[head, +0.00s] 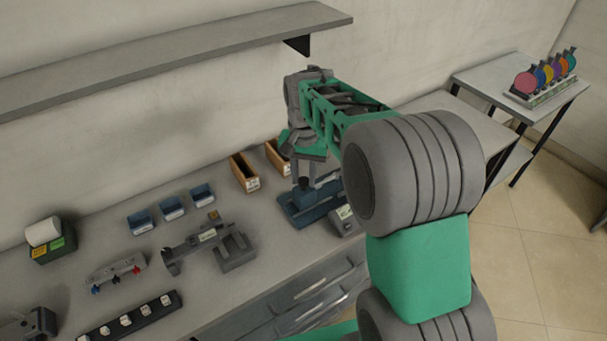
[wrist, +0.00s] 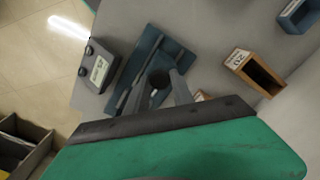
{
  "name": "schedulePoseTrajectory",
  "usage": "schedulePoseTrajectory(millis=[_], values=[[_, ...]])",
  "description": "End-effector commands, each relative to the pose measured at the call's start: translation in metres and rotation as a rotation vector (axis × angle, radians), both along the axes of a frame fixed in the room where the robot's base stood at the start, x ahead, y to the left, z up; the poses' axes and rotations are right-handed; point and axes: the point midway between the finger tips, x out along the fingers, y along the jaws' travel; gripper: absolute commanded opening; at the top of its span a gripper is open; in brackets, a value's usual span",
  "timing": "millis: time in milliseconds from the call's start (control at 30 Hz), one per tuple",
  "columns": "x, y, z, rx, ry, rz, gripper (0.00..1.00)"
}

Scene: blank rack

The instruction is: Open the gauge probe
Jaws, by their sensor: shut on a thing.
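The gauge is a blue stand with a flat base (head: 298,215) on the bench, below my arm in the head view. It also shows in the wrist view (wrist: 178,60), near the top middle. My gripper (head: 305,182) points down over it. In the wrist view my gripper (wrist: 160,92) has its two grey fingers on either side of a dark round probe part (wrist: 158,77), and is shut on it. The grey readout box (wrist: 98,68) stands beside the base. My fingers and arm hide part of the stand, so the probe's exact height is unclear.
Two wooden bins (head: 242,172) stand behind the gauge against the wall. A grey fixture (head: 210,242) and several blue bins (head: 172,208) are to the left. A shelf (head: 170,55) overhangs the bench at the back. Bare bench lies between the gauge and fixture.

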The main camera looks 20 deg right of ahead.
Motion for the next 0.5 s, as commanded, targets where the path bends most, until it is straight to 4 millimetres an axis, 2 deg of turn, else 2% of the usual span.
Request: schedulePoseTrajectory(millis=[33,267,500], values=[[0.0012,-0.0001,0.0008,0.0,-0.004,-0.002,0.3],[0.0009,0.0006,0.0005,0.0,-0.003,0.0,0.49],[0.0007,0.0011,0.0006,-0.001,-0.002,0.001,0.5]])
